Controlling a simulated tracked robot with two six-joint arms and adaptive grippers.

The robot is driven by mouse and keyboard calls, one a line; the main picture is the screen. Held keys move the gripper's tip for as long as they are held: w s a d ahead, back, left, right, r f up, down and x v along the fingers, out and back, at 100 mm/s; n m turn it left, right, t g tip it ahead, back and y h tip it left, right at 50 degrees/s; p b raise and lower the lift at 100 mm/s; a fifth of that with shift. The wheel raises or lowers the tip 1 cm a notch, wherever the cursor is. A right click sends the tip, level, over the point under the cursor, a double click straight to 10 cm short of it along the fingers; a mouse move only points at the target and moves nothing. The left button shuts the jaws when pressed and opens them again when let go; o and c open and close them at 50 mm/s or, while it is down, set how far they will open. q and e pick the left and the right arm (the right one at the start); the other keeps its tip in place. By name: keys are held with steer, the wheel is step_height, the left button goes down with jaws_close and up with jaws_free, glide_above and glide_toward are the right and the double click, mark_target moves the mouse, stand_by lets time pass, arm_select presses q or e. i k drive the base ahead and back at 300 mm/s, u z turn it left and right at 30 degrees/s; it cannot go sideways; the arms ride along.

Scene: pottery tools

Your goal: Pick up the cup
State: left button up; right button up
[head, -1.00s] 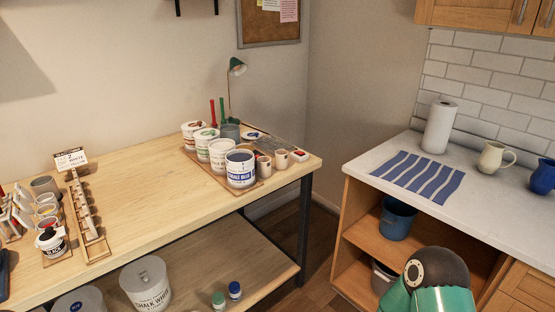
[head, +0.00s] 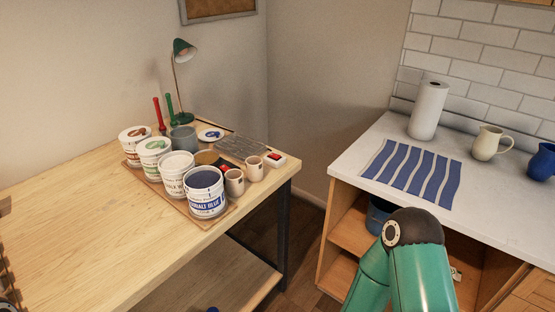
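Two small cream cups stand side by side near the right end of the wooden table. The nearer cup (head: 234,183) is beside the blue-labelled tub, and the other cup (head: 254,169) is just right of it. Both look upright, each with a dark mark on its side. I cannot tell which one the task means. A green arm of mine shows at the lower right, in front of the counter cabinet. Neither gripper is in view.
Several paint tubs, including a blue-labelled tub (head: 206,193), stand on a wooden board left of the cups. A green lamp (head: 184,50) stands behind. The white counter (head: 355,150) holds a striped cloth (head: 412,172), paper roll (head: 428,110), cream jug (head: 489,143) and blue jug (head: 541,163).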

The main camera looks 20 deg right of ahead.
mark_target(255, 170)
steer(key=z, duration=0.35)
steer(key=i, duration=0.75)
steer(key=z, duration=0.6)
steer(key=k, duration=0.75)
steer(key=z, duration=0.2)
steer(key=i, duration=0.7)
